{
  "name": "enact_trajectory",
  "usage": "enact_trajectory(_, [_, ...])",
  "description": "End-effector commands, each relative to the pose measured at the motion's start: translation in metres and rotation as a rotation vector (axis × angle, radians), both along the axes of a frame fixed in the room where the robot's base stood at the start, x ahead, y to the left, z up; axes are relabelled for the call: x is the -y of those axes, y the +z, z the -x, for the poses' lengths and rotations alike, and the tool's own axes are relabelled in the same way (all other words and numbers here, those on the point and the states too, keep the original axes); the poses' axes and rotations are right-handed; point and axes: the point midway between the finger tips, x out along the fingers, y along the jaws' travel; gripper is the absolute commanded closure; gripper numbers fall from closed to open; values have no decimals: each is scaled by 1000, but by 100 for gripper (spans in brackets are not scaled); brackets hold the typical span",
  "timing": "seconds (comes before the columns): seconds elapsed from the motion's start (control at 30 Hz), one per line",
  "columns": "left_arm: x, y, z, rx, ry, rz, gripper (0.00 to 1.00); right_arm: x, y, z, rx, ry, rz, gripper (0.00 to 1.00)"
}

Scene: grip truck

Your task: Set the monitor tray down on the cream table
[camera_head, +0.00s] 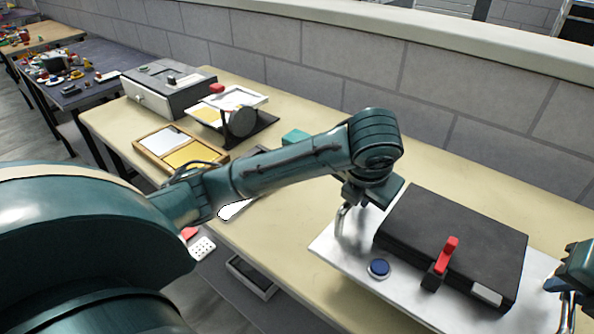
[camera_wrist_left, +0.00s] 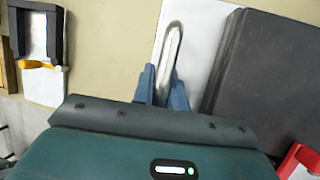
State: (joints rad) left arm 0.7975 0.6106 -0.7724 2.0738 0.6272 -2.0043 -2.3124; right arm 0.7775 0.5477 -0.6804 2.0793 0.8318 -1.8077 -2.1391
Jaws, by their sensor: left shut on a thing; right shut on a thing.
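The monitor tray (camera_head: 340,250) is a white board carrying a black box (camera_head: 460,235), a red lever (camera_head: 446,256) and a blue button (camera_head: 379,268). It is at the right over the cream table (camera_head: 290,250); I cannot tell whether it touches the tabletop. My left gripper (camera_head: 348,204) is shut on the metal handle at the tray's left end. In the left wrist view, its fingers (camera_wrist_left: 163,90) close around that handle (camera_wrist_left: 173,45). My right gripper (camera_head: 566,290), partly cut off at the right edge, is shut on the right-end handle.
A grey box (camera_head: 165,95), a stand with a dial (camera_head: 238,122) and a wooden compartment tray (camera_head: 180,150) stand on the table's far left. A small teal block (camera_head: 295,138) lies behind my left arm. A grey brick wall (camera_head: 430,90) runs along the back.

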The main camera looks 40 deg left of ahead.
Motion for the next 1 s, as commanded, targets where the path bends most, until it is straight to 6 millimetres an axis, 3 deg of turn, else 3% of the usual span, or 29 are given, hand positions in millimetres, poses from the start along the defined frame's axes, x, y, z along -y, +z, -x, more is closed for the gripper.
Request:
enact_trajectory(0.1, [-1,-12,-1,4,1,0,100,1,-12,-1,5,-2,0,100])
enact_trajectory(0.63, [-1,-13,-1,3,2,-1,100,1,-13,-1,5,-2,0,100])
enact_trajectory(1.0, [-1,-28,-1,3,2,-1,100,1,-28,-1,5,-2,0,100])
